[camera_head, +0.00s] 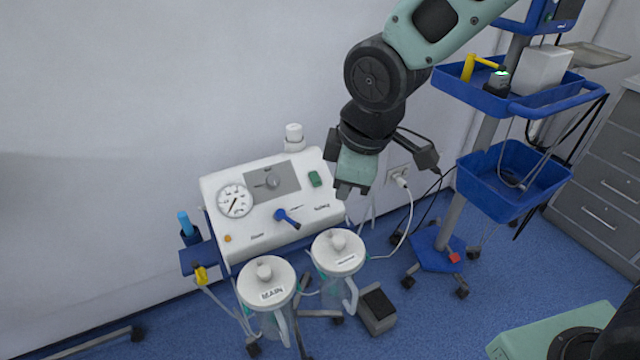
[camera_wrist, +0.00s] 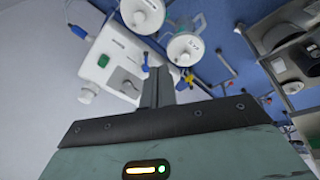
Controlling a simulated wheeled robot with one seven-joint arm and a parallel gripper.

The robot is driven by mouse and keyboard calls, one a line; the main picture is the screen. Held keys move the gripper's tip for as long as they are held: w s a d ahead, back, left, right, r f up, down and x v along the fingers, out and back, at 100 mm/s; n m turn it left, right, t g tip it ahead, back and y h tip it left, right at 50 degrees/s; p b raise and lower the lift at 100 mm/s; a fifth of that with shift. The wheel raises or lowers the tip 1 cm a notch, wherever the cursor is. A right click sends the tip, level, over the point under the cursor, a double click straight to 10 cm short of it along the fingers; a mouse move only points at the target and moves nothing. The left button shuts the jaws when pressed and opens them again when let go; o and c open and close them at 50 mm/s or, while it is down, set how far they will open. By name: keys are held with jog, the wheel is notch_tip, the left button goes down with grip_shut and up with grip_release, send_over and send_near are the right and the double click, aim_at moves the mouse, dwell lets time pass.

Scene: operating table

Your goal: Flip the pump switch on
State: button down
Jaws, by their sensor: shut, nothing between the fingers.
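The white pump unit (camera_head: 268,205) stands against the wall, with a round gauge, a grey knob panel and a blue lever on its sloped face. A green switch (camera_head: 314,179) sits near the face's upper right corner; whether it is on or off is too small to tell. The switch (camera_wrist: 103,60) also shows in the wrist view, left of the fingers. My gripper (camera_head: 349,191) is just right of the pump's right edge, pointing down, apart from the switch. In the wrist view its fingers (camera_wrist: 158,84) are together and empty.
Two lidded jars (camera_head: 265,287) (camera_head: 338,255) hang at the pump's front. A foot pedal (camera_head: 377,308) lies on the floor. A blue trolley (camera_head: 508,190) stands to the right. A wall socket (camera_head: 399,176) with cables is behind my gripper. A white bottle top (camera_head: 293,133) rises behind the pump.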

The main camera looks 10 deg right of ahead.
aim_at(318, 184)
jog(key=w+d+f+n+t, duration=0.1)
jog(key=w+f+n, duration=0.2)
jog(key=w, duration=0.5)
jog(key=w+d+f+n+t+b, duration=0.1)
jog(key=w+n, duration=0.3)
jog(key=w, duration=0.4)
jog(key=shift+w+d+f+t+b, duration=0.3)
jog(key=shift+w+f+t, duration=0.15)
jog(key=shift+f, duration=0.45)
jog(key=shift+f, duration=0.15)
jog(key=x, duration=1.3)
jog(key=shift+w+a+f, duration=0.15)
jog(key=shift+a+f, duration=0.05)
jog(key=shift+f, duration=0.1)
jog(key=shift+f+t+b, duration=0.25)
jog(key=shift+f+b, duration=0.25)
jog(key=shift+b, duration=0.4)
jog(key=shift+r, duration=0.3)
jog(key=shift+p, duration=0.3)
